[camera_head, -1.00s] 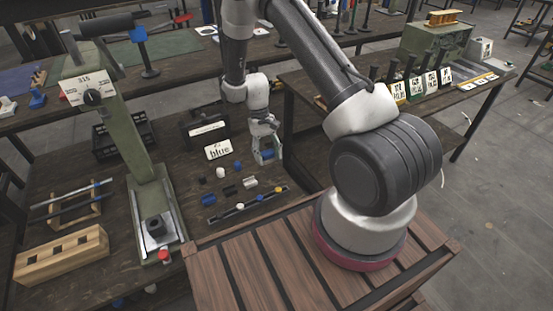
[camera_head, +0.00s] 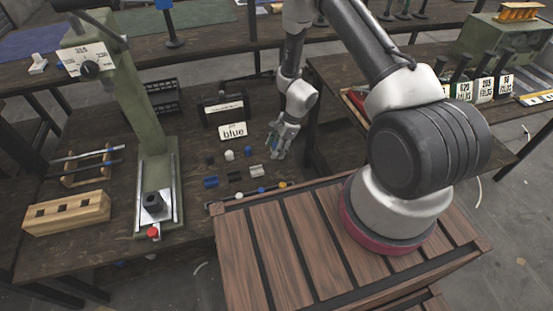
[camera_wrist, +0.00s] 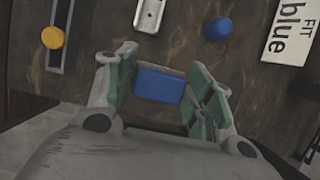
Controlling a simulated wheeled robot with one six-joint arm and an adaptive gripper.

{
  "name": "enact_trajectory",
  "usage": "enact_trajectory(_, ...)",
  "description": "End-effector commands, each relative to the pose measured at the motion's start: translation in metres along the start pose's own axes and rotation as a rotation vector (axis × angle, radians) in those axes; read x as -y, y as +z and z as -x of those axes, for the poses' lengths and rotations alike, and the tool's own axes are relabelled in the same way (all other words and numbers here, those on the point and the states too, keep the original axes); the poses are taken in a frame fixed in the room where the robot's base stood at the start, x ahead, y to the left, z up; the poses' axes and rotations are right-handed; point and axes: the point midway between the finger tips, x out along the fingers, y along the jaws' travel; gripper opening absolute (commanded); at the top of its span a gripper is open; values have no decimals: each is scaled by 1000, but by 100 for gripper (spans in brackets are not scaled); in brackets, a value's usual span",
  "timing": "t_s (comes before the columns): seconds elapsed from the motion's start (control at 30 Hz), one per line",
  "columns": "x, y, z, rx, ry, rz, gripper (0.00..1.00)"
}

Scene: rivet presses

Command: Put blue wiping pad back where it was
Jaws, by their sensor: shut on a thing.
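The blue wiping pad (camera_wrist: 158,86) shows in the wrist view as a small blue block between the green-lined fingers of my gripper (camera_wrist: 168,92). The fingers are shut on it from both sides. In the head view my gripper (camera_head: 277,152) points down over the right part of the dark workbench, right of the white "blue" sign (camera_head: 233,132). The pad is mostly hidden by the fingers there. I cannot tell whether the pad touches the bench top.
A blue cylinder (camera_wrist: 217,28), a silver part (camera_wrist: 150,14) and a rail with a yellow knob (camera_wrist: 53,38) lie near my gripper. A green press (camera_head: 150,130) and a wooden block (camera_head: 66,213) stand at left. A slatted wooden surface (camera_head: 265,245) is in front.

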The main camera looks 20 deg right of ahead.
Motion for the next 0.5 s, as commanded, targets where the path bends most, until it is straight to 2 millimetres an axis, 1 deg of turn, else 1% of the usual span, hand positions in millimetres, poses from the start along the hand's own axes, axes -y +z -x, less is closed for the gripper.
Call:
enact_trajectory(0.03,0,-3,-8,0,1,-1,30)
enact_trajectory(0.27,0,-11,-27,1,1,1,30)
enact_trajectory(0.4,-1,-20,-48,1,2,2,30)
enact_trajectory(0.5,0,-23,-55,1,0,3,30)
